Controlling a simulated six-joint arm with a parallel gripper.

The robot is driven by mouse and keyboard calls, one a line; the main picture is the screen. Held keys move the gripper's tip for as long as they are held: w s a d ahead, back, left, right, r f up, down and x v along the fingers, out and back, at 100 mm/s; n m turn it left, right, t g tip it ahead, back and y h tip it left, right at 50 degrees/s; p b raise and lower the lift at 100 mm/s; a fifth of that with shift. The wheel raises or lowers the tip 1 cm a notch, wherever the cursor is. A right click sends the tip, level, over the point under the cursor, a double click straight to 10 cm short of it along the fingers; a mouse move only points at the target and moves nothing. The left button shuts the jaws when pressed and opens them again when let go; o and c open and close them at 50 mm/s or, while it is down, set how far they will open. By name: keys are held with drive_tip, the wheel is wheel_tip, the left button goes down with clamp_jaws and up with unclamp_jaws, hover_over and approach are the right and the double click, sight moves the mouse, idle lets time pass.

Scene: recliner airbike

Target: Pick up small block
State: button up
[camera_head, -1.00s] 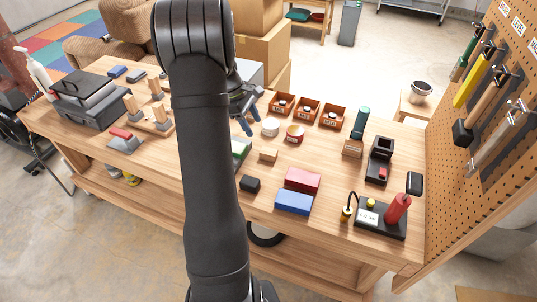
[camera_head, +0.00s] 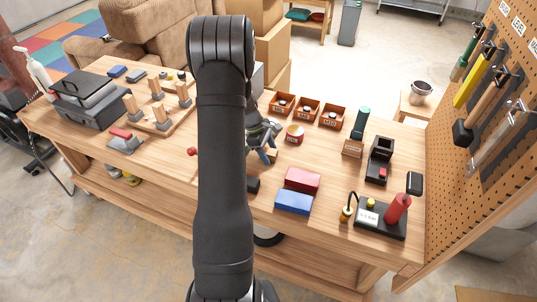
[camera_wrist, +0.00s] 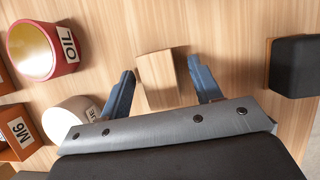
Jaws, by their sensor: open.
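The small block is a plain wooden block (camera_wrist: 157,80) on the wooden workbench, between my gripper's two blue fingers in the wrist view. In the head view, a bit of the block (camera_head: 272,156) shows beside the fingers. My gripper (camera_wrist: 163,88) is open, with one finger on each side of the block. Its left finger is close to the block, and a gap shows on the right; I cannot tell if either touches. In the head view, my gripper (camera_head: 264,152) is low over the bench, partly hidden by my arm.
A red cup labelled OIL (camera_wrist: 45,50), a white cup (camera_wrist: 70,118) and an orange M6 bin (camera_wrist: 17,133) stand left of the block in the wrist view. Red (camera_head: 302,179) and blue (camera_head: 293,202) blocks lie nearer the bench front.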

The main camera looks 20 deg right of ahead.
drive_tip(key=c, duration=1.1)
drive_tip(key=shift+o, duration=0.2)
